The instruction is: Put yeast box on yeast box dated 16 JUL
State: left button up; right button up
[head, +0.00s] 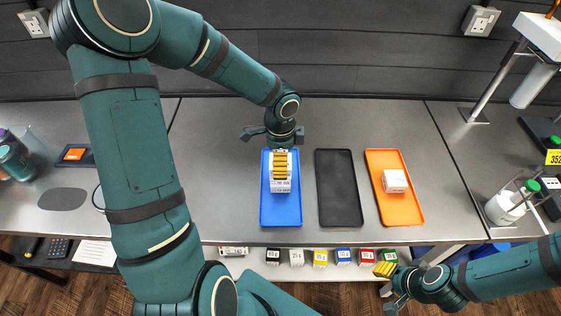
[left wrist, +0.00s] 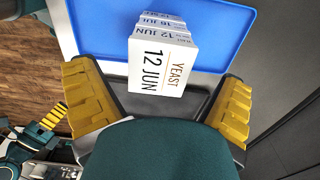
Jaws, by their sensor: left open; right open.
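A stack of white yeast boxes (head: 280,187) stands on the blue tray (head: 280,215). In the left wrist view the top yeast box (left wrist: 160,67) reads "YEAST 12 JUN". Below it, a box edge (left wrist: 158,22) appears to read "16 JUL"; the lower print is too small to read surely. My left gripper (head: 281,165) is over the stack, its yellow fingers open and apart on either side of the top box in the wrist view. Another white box (head: 395,181) sits on the orange tray (head: 400,213). My right gripper (head: 385,269) is open and empty near the bench's front edge.
An empty black tray (head: 339,190) lies between the blue and orange trays. Several small coloured boxes (head: 320,258) line a lower shelf in front. A bottle in a stand (head: 508,203) is at right.

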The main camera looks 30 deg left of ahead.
pick_arm(q)
notch_tip(320, 180, up, 9)
jog(key=p, duration=0.1)
jog(key=shift+r, duration=0.2)
dwell(0.5)
